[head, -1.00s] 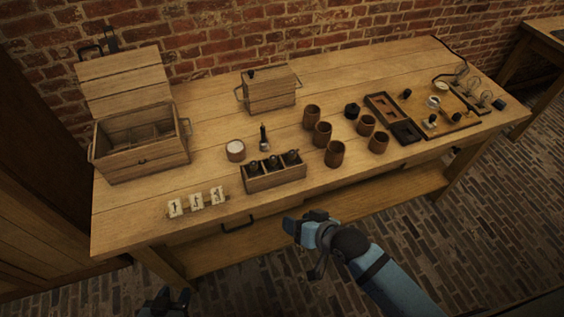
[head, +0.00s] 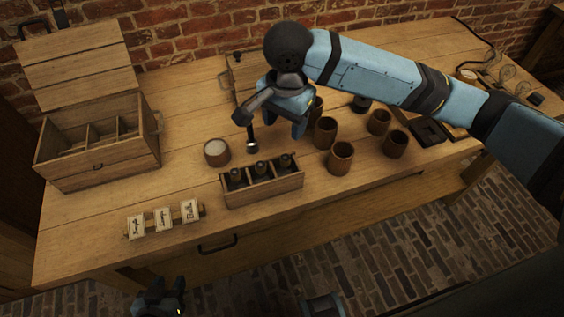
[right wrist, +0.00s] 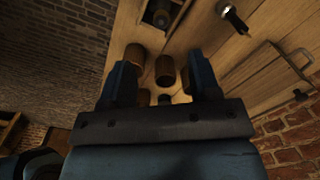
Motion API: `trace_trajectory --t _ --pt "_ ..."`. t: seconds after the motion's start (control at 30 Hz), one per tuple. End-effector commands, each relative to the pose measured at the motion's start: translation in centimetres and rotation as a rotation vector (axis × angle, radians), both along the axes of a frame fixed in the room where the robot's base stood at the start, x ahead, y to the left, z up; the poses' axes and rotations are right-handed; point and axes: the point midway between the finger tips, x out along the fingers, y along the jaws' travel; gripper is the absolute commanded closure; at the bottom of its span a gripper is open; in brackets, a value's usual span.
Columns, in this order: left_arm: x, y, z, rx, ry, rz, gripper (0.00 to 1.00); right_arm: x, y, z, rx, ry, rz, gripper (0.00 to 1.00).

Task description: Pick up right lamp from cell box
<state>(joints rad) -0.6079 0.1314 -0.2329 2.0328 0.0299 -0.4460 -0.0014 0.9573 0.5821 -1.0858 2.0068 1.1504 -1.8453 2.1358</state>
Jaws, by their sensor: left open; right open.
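The cell box (head: 267,187) is a narrow open wooden box near the table's front. In the right wrist view, part of the box (right wrist: 178,18) shows at the top with one dark lamp (right wrist: 160,16). My right gripper (head: 270,120) is open and empty, above the table and behind the box in the head view. Its fingers (right wrist: 163,80) frame brown jars in the wrist view. My left gripper (head: 160,299) is open, low in front of the table.
Several brown jars (head: 341,158) stand right of the box. A dark upright tool (head: 251,143) and a white-topped round pot (head: 217,152) stand behind it. Labelled cards (head: 163,219) are at left front, an open compartment chest (head: 98,160) behind.

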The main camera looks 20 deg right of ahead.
Motion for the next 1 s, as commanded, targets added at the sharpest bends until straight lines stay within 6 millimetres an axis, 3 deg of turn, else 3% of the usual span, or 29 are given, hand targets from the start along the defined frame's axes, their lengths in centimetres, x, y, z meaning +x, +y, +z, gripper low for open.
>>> trace_trajectory --t 0.13,0.43,0.73,1.0 --pt "0.1 0.0 -0.2 -0.003 -0.003 0.001 0.57 0.0 -0.6 -0.9 -0.03 0.008 -0.028 0.44" --pt "0.0 -0.2 -1.0 -0.012 0.007 0.007 0.57 0.0 -0.5 -6.6 -0.027 0.007 -0.028 0.44" --pt "0.0 -0.5 -1.3 -0.021 0.014 0.012 0.57 0.2 -0.5 -9.1 -0.026 0.007 -0.026 0.44" --pt "0.1 -0.5 -1.7 -0.024 0.021 0.013 0.57 0.6 -0.5 -12.9 -0.026 0.006 -0.025 0.44"
